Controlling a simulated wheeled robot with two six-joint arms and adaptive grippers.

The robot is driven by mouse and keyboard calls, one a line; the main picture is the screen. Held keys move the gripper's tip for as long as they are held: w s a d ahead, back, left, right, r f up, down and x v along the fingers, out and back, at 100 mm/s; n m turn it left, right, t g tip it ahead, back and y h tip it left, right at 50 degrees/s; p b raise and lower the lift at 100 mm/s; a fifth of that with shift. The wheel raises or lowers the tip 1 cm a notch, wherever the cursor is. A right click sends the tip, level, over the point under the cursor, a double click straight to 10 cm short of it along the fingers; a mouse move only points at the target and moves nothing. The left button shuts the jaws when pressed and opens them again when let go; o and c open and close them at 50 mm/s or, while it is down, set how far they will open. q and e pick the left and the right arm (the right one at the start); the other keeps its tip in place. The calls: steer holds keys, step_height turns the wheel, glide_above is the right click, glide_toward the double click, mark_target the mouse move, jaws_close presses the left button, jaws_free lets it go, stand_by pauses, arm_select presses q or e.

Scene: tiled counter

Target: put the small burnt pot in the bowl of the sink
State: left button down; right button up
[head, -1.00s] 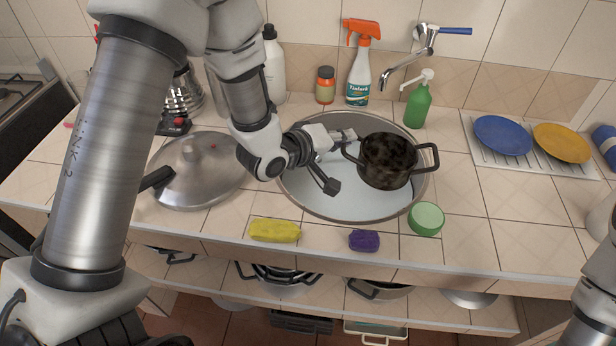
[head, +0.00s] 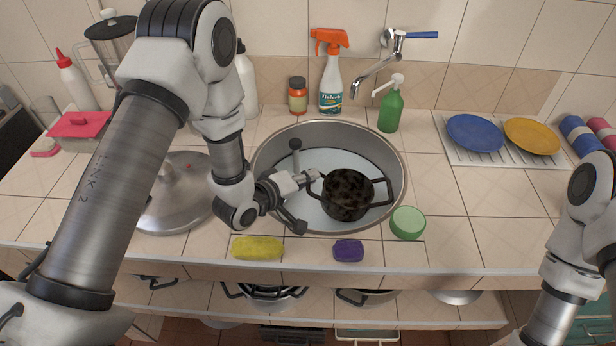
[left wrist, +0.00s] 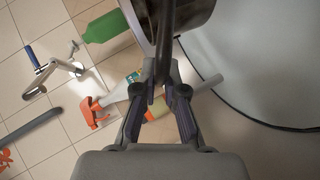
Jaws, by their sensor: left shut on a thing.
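The small burnt pot (head: 347,196), dark with brown scorched patches and two loop handles, is over the round sink bowl (head: 330,134) in the head view. It looks roughly upright. I cannot tell whether its base touches the sink floor. My left gripper (head: 308,182) is at the pot's left side, shut on its left handle. In the left wrist view the fingers (left wrist: 160,98) close on a dark handle, with part of the pot (left wrist: 188,18) above. My right arm shows at the right edge, but its gripper is out of view.
A green round tub (head: 407,222), a purple sponge (head: 348,250) and a yellow sponge (head: 257,248) lie along the front. A large lid (head: 172,205) is left of the sink. The faucet (head: 375,72), spray bottle (head: 331,80) and green soap bottle (head: 390,108) stand behind.

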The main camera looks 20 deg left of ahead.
arm_select(q)
steer(key=shift+w+a+f+b, duration=0.1)
steer(key=shift+f+b, duration=0.3)
steer(key=shift+f, duration=0.25)
steer(key=c, duration=1.2)
jaws_free()
steer(key=shift+c, duration=0.2)
steer(key=shift+r, duration=0.15)
steer(key=shift+r+p, duration=0.45)
steer(key=shift+p, duration=0.05)
steer(key=p+v, duration=0.1)
steer(key=v, duration=1.1)
steer(key=shift+r, duration=0.15)
